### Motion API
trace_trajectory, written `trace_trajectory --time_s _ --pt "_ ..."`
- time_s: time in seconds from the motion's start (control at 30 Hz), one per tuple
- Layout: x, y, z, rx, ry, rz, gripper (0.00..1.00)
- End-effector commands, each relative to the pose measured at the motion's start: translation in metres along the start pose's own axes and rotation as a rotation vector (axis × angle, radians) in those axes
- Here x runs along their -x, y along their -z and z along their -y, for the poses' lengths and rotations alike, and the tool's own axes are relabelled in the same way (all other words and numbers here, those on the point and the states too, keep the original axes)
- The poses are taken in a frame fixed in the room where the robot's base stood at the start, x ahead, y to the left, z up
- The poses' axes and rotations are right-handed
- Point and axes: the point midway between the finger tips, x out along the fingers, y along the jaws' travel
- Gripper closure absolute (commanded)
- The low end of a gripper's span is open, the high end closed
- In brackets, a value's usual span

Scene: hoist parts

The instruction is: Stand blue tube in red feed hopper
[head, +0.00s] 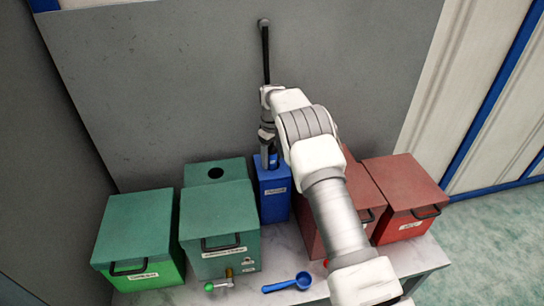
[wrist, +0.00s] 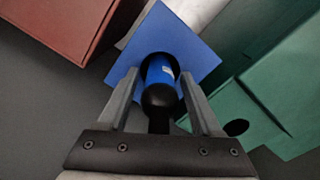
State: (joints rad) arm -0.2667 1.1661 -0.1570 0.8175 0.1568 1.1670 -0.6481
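A dark red box (head: 372,188), perhaps the red feed hopper, stands right of the blue box. My arm hides much of it, and no opening shows.
A brighter red bin (head: 402,226) stands far right. A dark green box (head: 215,172) with a round hole and a green bin (head: 150,275) stand left. A blue scoop (head: 288,283) and a green-handled valve (head: 219,285) lie in front. A grey panel (head: 160,90) rises behind.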

Motion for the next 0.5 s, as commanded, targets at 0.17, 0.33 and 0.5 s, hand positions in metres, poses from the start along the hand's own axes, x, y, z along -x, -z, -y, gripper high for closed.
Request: trace_trajectory --time_s 0.17,0.33,0.5 --pt "0.0003 0.0000 0.0000 0.000 0.000 0.000 0.68" --pt "0.0004 0.0000 -0.0001 0.000 0.000 0.000 0.99" --pt "0.0012 0.0003 -0.0002 0.000 -0.001 -0.001 1.00"
